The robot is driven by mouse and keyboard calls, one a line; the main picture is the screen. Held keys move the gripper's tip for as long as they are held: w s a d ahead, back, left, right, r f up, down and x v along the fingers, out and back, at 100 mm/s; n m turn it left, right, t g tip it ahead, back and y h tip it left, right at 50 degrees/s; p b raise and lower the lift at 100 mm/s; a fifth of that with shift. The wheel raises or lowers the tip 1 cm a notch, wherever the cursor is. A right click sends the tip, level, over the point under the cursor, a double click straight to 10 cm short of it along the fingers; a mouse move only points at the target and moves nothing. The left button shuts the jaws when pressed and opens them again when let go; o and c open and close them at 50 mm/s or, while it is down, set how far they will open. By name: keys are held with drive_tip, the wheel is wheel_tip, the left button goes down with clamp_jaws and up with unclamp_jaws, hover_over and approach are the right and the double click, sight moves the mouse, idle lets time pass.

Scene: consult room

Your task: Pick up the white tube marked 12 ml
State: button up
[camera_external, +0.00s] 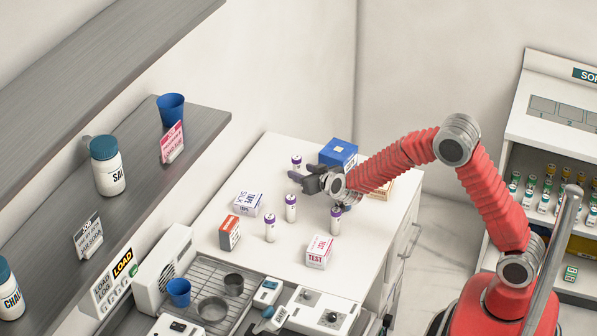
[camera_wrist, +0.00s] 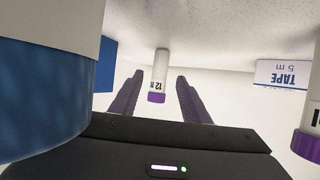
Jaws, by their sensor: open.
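The white tube marked 12 ml (camera_wrist: 162,68) has a purple cap and appears upside down in the wrist view, its label partly readable as "12 m". It stands ahead of my gripper (camera_wrist: 160,80), between the lines of the two dark, spread fingers and apart from both. In the external view, my open, empty gripper (camera_external: 301,181) points left over the counter. The purple-capped tube (camera_external: 297,160) just beyond its fingers seems to be the same one; its lower part is hidden by the gripper.
Other purple-capped tubes (camera_external: 291,207) (camera_external: 271,229) stand nearby. A TAPE box (camera_wrist: 284,73), a blue box (camera_external: 338,153), a red-brown box (camera_external: 230,233) and a TEST box (camera_external: 319,252) also stand on the counter (camera_external: 265,157). A large blue-and-white object (camera_wrist: 42,100) is close to the wrist camera.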

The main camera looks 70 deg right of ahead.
sight(299, 170)
drive_tip(key=shift+x, duration=2.4)
drive_tip(key=shift+c, duration=0.4)
clamp_jaws()
wheel_tip(299, 170, up, 10)
